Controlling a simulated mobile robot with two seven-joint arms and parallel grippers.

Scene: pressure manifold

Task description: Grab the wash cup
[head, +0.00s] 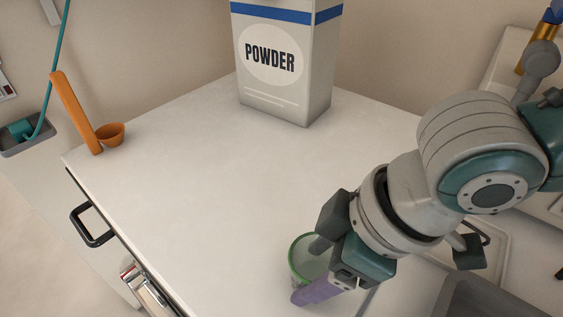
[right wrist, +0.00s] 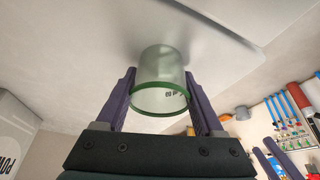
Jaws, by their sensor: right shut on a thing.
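The wash cup is a clear cup with a green rim (head: 296,262), low in the head view near the counter's front right. My right gripper (head: 322,272) reaches down over it and hides much of its right side. In the right wrist view, the wash cup (right wrist: 160,68) sits between the two purple fingers of my right gripper (right wrist: 162,105), its green rim towards the palm. The gripper is shut on it. The cup's base looks at or close to the white surface. Purple finger-like shapes (right wrist: 276,158) at the lower right of the wrist view may be my left gripper.
A POWDER box (head: 285,62) stands at the counter's back. An orange scoop (head: 82,118) is at the left corner. A grey basin edge (head: 455,295) is at lower right. The counter's middle is clear.

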